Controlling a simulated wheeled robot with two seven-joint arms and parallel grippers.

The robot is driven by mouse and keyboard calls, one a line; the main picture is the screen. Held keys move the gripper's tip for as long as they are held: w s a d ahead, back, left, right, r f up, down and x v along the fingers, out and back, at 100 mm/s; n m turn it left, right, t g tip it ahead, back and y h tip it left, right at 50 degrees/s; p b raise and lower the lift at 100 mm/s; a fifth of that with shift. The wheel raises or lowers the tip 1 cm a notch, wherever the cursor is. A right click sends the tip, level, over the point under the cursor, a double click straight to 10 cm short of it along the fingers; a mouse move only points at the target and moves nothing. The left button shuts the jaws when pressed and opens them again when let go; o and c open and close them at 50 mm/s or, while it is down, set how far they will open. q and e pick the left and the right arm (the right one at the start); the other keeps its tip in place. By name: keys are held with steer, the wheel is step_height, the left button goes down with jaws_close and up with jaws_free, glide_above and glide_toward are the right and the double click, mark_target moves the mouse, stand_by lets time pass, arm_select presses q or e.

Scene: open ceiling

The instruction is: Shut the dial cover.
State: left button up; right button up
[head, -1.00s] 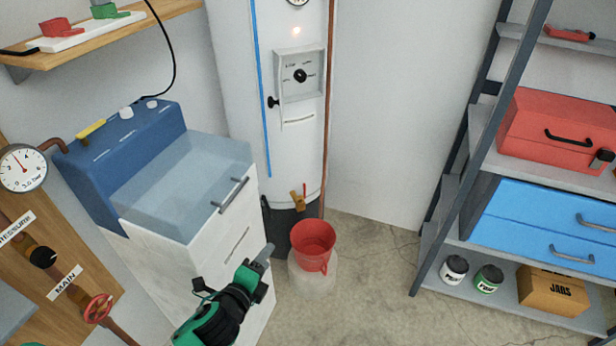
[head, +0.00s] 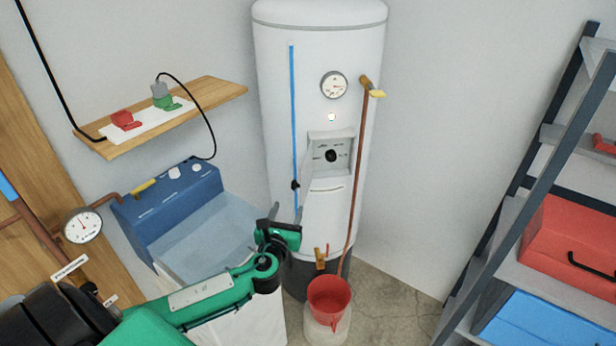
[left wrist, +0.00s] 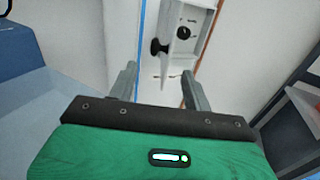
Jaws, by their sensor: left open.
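The dial (head: 331,156) is a black knob on a pale recessed panel on the white tank, uncovered; it also shows in the left wrist view (left wrist: 183,33). The dial cover (left wrist: 165,66) stands open at the panel's left side, seen nearly edge-on, with a black knob (head: 295,185) on it. My left gripper (head: 287,213) is open and empty, below and in front of the cover. In the left wrist view its fingers (left wrist: 159,72) point up towards the panel, with the cover's lower part between them in the picture. I cannot tell whether they touch. My right gripper is out of view.
A blue-topped washer (head: 150,208) stands left, under my left arm. A wooden shelf (head: 225,89) is above it. A copper pipe (head: 357,190) runs down the tank's right side.

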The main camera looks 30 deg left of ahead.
mark_target(296, 186)
arm_select(q)
steer(key=p+x, duration=0.3)
steer(key=x, duration=0.9)
steer(key=shift+w+a, duration=0.25)
steer(key=shift+w, duration=0.3)
jaws_close()
